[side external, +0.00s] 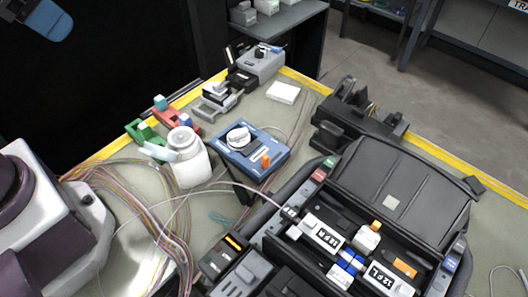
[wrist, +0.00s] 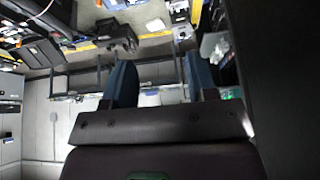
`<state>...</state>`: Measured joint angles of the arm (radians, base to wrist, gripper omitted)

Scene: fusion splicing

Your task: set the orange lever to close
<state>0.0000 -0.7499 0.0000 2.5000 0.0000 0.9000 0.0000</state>
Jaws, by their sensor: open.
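The orange lever (side external: 266,161) stands upright on the right front part of a blue device (side external: 245,165) in the middle of the table, in the side view. The device also has a round white spool on top. My gripper (wrist: 160,80) is open and empty in the wrist view, its two blue fingers apart. In the side view, only a blue fingertip of my gripper (side external: 48,18) shows at the top left corner, high and far from the lever. I cannot make out the lever in the wrist view.
A white bottle (side external: 188,160) stands just left of the blue device. Loose fibre cables (side external: 150,215) lie at left. A large black open case (side external: 400,190) fills the right. Grey splicing machines (side external: 258,65) and a white box (side external: 283,92) stand behind.

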